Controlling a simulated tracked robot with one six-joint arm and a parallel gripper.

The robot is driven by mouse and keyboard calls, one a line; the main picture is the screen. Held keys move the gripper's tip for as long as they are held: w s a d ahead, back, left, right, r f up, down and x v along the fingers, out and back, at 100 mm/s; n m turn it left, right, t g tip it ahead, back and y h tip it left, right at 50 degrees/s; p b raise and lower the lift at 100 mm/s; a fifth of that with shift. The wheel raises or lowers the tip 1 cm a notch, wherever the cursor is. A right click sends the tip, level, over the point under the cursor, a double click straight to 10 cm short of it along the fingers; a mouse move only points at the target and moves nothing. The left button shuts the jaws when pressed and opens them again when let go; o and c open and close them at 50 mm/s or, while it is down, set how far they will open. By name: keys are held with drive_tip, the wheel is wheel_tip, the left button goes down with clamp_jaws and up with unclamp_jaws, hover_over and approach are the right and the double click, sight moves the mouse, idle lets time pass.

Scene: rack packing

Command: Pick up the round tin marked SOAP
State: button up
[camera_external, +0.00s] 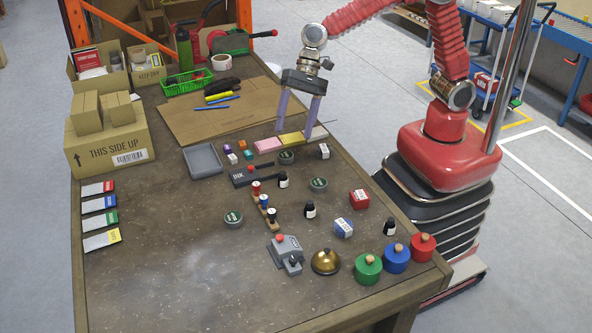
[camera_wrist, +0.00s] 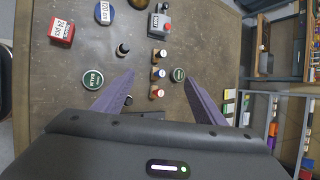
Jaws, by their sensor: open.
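Three round dark tins with pale-lettered lids lie flat on the table: a back tin (camera_external: 287,157), a middle tin (camera_external: 318,184) and a front-left tin (camera_external: 233,218). The middle tin shows in the wrist view (camera_wrist: 92,79), its lettering seeming to read BALM. The front-left tin also shows there (camera_wrist: 178,75), its word too small to read. I cannot tell which is marked SOAP. The back tin is not visible in the wrist view. My gripper (camera_external: 294,132) is open and empty, fingers pointing down above the table, behind the back tin.
A bell (camera_external: 326,261) and coloured weights stand at the front right.

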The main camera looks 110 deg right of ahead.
drive_tip(key=w+d+f+m+t+y, duration=0.1)
drive_tip(key=w+d+f+m, duration=0.2)
drive_tip(key=w+f+m, duration=0.6)
drive_tip(key=w+f, duration=0.4)
drive_tip(key=w, duration=0.1)
drive_tip(key=shift+d, duration=0.3)
drive_tip(key=shift+w+f, duration=0.1)
approach(234, 215)
drive_tip(key=shift+x, duration=2)
drive_tip(key=shift+x, duration=2.55)
drive_tip(key=c, duration=1.2)
